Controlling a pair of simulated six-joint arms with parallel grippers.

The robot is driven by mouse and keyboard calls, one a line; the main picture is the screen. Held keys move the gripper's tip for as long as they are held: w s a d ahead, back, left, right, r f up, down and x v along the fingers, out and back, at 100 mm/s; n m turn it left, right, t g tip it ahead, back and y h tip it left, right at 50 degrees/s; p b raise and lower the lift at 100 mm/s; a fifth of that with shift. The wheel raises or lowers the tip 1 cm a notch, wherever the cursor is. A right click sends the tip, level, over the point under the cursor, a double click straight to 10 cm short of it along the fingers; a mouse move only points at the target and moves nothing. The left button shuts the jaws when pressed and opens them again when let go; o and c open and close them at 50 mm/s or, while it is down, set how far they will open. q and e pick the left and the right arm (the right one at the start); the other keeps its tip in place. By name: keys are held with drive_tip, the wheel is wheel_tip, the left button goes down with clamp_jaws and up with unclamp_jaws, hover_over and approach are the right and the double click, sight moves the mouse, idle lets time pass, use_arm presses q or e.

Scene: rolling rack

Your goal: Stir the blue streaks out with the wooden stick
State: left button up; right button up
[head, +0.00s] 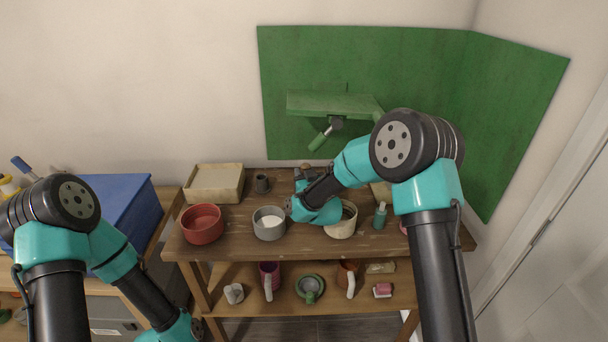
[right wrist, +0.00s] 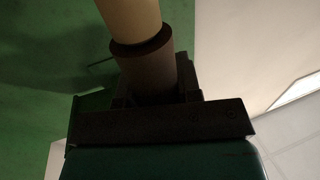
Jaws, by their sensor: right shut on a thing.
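My right gripper (head: 304,178) is over the back of the rack's top board, partly hidden by its own wrist. It is shut on a tan cylinder (right wrist: 130,18) with a dark brown lower part, seen close in the right wrist view; I cannot tell if this is the wooden stick. A grey pot (head: 269,224) with white contents stands left of my right wrist. A cream pot (head: 341,229) stands to the right, partly covered by my arm. I cannot make out blue streaks in either. My left arm is at the lower left, its gripper out of frame.
A red bowl (head: 202,226), a cream box (head: 215,183), a dark cup (head: 262,184) and a teal bottle (head: 380,217) share the wooden rack top (head: 235,248). Several mugs stand on the lower shelf. A green panel (head: 410,70) with a small shelf (head: 330,103) is behind.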

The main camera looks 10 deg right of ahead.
drive_tip(key=shift+f, duration=0.2)
drive_tip(key=o, duration=0.9)
drive_tip(key=shift+s, duration=0.15)
drive_tip(key=s, duration=0.5)
drive_tip(key=s+d, duration=0.1)
drive_tip(key=s, duration=0.5)
drive_tip(key=s+d, duration=0.1)
drive_tip(key=s, duration=0.5)
drive_tip(key=shift+d+f, duration=0.25)
